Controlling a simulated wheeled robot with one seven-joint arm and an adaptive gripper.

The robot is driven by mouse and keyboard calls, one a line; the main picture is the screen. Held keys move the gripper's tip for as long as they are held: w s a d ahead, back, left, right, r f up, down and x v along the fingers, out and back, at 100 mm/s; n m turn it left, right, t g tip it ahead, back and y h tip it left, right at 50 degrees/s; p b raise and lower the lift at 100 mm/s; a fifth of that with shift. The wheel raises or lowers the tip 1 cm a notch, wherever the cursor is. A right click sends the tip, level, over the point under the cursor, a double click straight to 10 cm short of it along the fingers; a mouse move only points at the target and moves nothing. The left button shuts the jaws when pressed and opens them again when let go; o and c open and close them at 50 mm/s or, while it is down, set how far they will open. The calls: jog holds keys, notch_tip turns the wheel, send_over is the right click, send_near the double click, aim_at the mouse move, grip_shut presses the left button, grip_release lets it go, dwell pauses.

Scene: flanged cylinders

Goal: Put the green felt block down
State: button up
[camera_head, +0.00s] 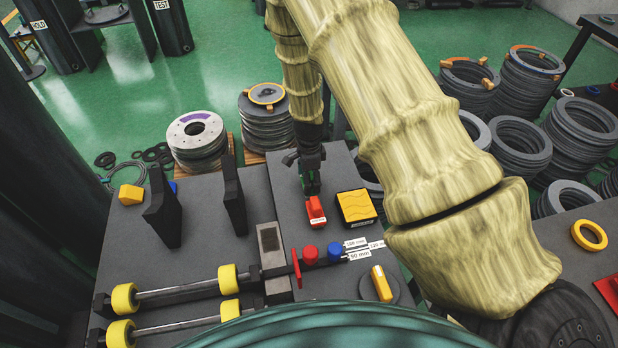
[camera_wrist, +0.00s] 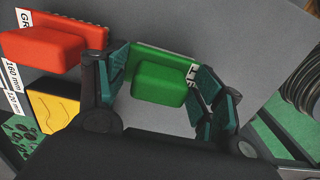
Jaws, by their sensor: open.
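The green felt block (camera_wrist: 160,82) lies between the fingers of my gripper (camera_wrist: 163,75) in the wrist view. It has a raised green grip on a flat green base and appears to rest on the grey table top, partly over a white label. My gripper's fingers are spread on either side of it; a gap shows at the right finger, and contact at the left is unclear. In the head view my gripper (camera_head: 308,181) points down over the table (camera_head: 215,205), behind a red block (camera_head: 316,211). Little of the green block can be made out there.
The red block (camera_wrist: 42,50) is close to my left finger in the wrist view. A yellow-and-black box (camera_head: 356,206) stands right of it. Rollers with yellow ends (camera_head: 124,298) and dark upright plates (camera_head: 162,210) occupy the table's left. Stacked rings (camera_head: 198,140) stand behind.

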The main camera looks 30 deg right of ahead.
jog(key=shift+r, duration=0.1)
notch_tip(320, 180, up, 12)
dwell(0.5)
dwell(0.5)
